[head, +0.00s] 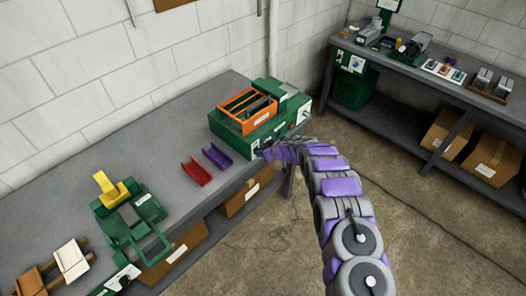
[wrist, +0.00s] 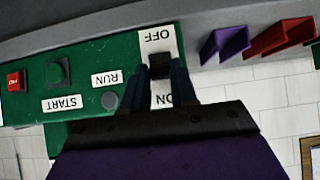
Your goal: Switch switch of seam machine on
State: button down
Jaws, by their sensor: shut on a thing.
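The seam machine (head: 228,126) is a green box with an orange top part, standing at the far end of the left bench. Its green front panel (wrist: 90,42) shows upside down in the wrist view. The switch (wrist: 160,58) is a small dark block on a white plate, with OFF above it and ON below it in that picture. Its exact position is hard to tell. My gripper (wrist: 160,80) is shut on the switch, one finger on each side. In the head view my gripper (head: 264,153) is at the machine's front, its fingers too small to make out.
Red (head: 196,172) and purple (head: 217,157) channels lie on the bench (head: 110,152). A green device with a yellow part (head: 112,190) stands nearer. Floor between benches is clear.

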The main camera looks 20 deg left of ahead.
jog(key=shift+w+r, duration=0.2)
jog(key=shift+r, duration=0.05)
jog(key=c, duration=1.3)
grip_release()
jog(key=o, duration=0.4)
jog(key=shift+a+f, duration=0.15)
jog(key=shift+f, duration=0.05)
jog(key=shift+s, duration=0.1)
jog(key=b+v, duration=0.1)
jog(key=v, duration=1.6)
jog(key=shift+s, duration=0.1)
